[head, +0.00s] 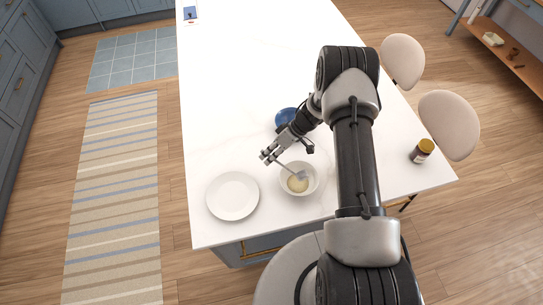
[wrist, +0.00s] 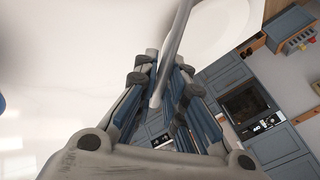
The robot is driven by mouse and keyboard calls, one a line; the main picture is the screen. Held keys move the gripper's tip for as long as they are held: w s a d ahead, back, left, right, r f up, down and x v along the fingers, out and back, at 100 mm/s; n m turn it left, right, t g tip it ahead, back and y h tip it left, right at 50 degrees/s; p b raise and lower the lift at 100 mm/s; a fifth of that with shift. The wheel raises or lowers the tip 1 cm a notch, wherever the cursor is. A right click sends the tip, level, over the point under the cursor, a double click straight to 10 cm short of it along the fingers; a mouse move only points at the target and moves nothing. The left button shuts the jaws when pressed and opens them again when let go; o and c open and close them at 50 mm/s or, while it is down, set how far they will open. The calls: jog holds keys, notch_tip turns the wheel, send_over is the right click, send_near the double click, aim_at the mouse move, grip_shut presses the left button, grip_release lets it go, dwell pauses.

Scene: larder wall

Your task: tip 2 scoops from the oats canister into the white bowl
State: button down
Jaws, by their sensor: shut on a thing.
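My gripper (head: 268,157) is shut on the grey handle of a scoop (head: 287,167). In the wrist view the handle (wrist: 173,48) runs up from between my fingers (wrist: 158,85). The scoop slants down to the right, its grey head at the white bowl (head: 284,187); I cannot tell whether it touches the bowl or holds anything. Pale beige contents (head: 297,185) lie in the bowl. A round blue thing (head: 285,116) stands behind my gripper, partly hidden by my arm. I cannot make out which thing is the oats canister.
A dark jar with an amber lid (head: 421,151) stands near the right edge of the white countertop (head: 250,60). Two chairs stand along that edge. The far countertop is mostly clear.

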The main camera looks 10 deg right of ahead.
jog(key=shift+s+d+r+t+b, duration=0.2)
jog(key=shift+s+r+t+b, duration=0.1)
jog(key=shift+r+t+b, duration=0.3)
jog(key=shift+s+r+n+t+y+b, duration=0.3)
jog(key=shift+n+t+b, duration=0.15)
jog(key=shift+b, duration=0.65)
jog(key=s+d+r+n+t+y+b, duration=0.2)
jog(key=s+r+n+t+y+b, duration=0.3)
jog(key=b, duration=2.3)
jog(key=shift+s+r+n+t, duration=0.35)
jog(key=shift+s+r+t, duration=1.9)
jog(key=shift+s+t, duration=0.4)
jog(key=shift+s+d, duration=0.1)
